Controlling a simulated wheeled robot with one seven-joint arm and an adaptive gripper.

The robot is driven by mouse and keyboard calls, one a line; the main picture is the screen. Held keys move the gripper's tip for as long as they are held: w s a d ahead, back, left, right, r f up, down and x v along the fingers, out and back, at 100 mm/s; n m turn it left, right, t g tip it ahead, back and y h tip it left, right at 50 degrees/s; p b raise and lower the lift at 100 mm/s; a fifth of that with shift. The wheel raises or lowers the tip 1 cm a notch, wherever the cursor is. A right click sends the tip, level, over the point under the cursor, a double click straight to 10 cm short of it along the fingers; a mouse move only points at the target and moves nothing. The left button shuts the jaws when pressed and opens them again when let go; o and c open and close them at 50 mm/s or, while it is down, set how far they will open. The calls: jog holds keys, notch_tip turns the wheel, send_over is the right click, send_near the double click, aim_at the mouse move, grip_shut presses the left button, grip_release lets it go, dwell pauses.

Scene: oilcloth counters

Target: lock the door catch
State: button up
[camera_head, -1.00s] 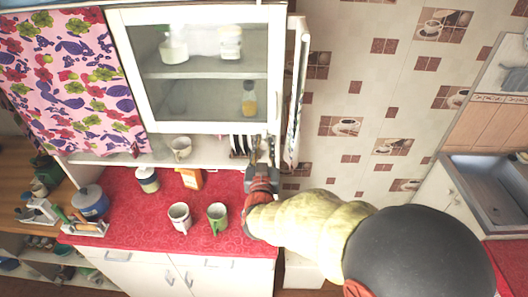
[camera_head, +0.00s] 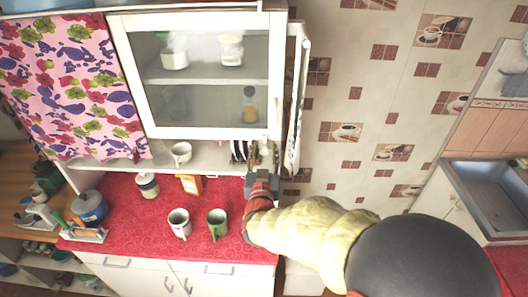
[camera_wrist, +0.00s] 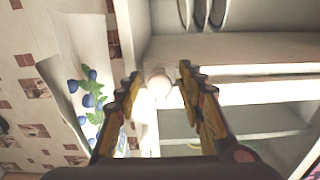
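The white wall cabinet's glass door (camera_head: 203,132) looks closed, its lower right corner just above my gripper (camera_head: 263,158). In the wrist view, a pale round knob-like part (camera_wrist: 157,86), apparently the door catch, sits at the cabinet's corner between my fingertips (camera_wrist: 160,74). My yellow-and-black fingers are spread apart on either side of it, and I cannot tell whether they touch it. In the head view my gripper hides this part, and how the catch is turned is not clear. The door frame also shows in the wrist view (camera_wrist: 235,98).
Plates (camera_head: 240,150) and a cup (camera_head: 181,152) stand on the open shelf under the door. Two mugs, one white (camera_head: 179,223) and one green (camera_head: 217,224), stand on the red counter (camera_head: 130,215). A patterned cloth (camera_head: 297,100) hangs at the cabinet's right side.

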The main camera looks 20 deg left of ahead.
jog(key=v, duration=1.2)
jog(key=s+a+f+n+g+y+b, duration=0.2)
jog(key=s+a+f+n+g, duration=0.1)
jog(key=s+f+g, duration=0.95)
jog(key=s+d+m+h+b, duration=0.2)
jog(key=d+b, duration=0.4)
jog(key=d, duration=1.2)
jog(key=s+d+m+h+b, duration=0.3)
jog(key=s+d+h+b, duration=0.1)
jog(key=d, duration=1.5)
jog(key=shift+s+r+m+t+b, duration=0.4)
jog(key=shift+s+b, duration=0.3)
jog(key=shift+b, duration=0.5)
